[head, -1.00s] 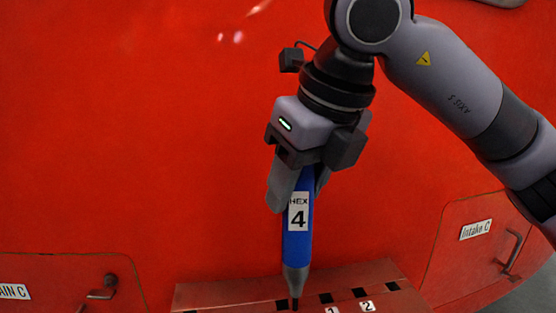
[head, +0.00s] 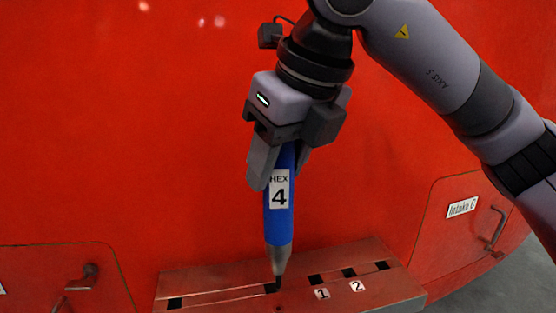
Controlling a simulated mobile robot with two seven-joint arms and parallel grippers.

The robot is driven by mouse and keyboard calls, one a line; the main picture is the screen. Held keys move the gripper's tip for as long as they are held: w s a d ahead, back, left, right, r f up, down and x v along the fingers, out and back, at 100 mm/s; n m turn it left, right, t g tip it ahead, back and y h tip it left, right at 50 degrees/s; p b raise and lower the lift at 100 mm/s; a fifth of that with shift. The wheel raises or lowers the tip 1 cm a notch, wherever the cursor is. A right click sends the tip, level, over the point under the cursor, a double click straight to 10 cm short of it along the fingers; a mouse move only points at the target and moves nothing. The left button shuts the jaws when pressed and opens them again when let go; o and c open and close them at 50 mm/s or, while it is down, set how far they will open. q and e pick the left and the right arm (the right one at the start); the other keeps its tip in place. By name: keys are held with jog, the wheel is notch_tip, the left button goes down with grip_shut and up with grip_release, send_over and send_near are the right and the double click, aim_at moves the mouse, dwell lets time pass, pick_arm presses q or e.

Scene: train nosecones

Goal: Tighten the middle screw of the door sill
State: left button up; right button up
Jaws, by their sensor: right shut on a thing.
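The driver points down and is nearly upright. Its dark tip is at a dark slot (head: 270,288) near the middle of the red door sill (head: 235,280). I cannot tell whether the tip touches the sill or is in the slot. The middle screw cannot be made out clearly. My left gripper is not in view.
The sill has several dark slots and labels "1" (head: 322,294) and "2" (head: 358,286) right of the tip. A hatch marked "Intake C" (head: 462,207) with a handle (head: 496,230) is at the right. Another handle (head: 82,276) is at the lower left. The red wall stands behind.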

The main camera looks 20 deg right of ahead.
aim_at(278, 207)
jog(key=shift+f+b, duration=0.55)
jog(key=shift+f, duration=0.25)
notch_tip(278, 207, down, 3)
jog(key=shift+r+b, duration=0.15)
jog(key=shift+b, duration=1.1)
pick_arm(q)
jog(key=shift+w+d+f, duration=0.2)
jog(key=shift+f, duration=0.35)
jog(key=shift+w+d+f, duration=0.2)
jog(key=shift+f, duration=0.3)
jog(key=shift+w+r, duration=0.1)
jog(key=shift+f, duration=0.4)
pick_arm(e)
jog(key=shift+f, duration=0.3)
pick_arm(q)
jog(key=shift+b, duration=0.45)
pick_arm(e)
jog(key=shift+f, duration=0.15)
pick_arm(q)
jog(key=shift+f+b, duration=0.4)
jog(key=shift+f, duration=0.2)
pick_arm(e)
jog(key=shift+f, duration=0.2)
pick_arm(q)
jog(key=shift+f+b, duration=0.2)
jog(key=shift+b, duration=0.1)
pick_arm(e)
jog(key=shift+f, duration=0.2)
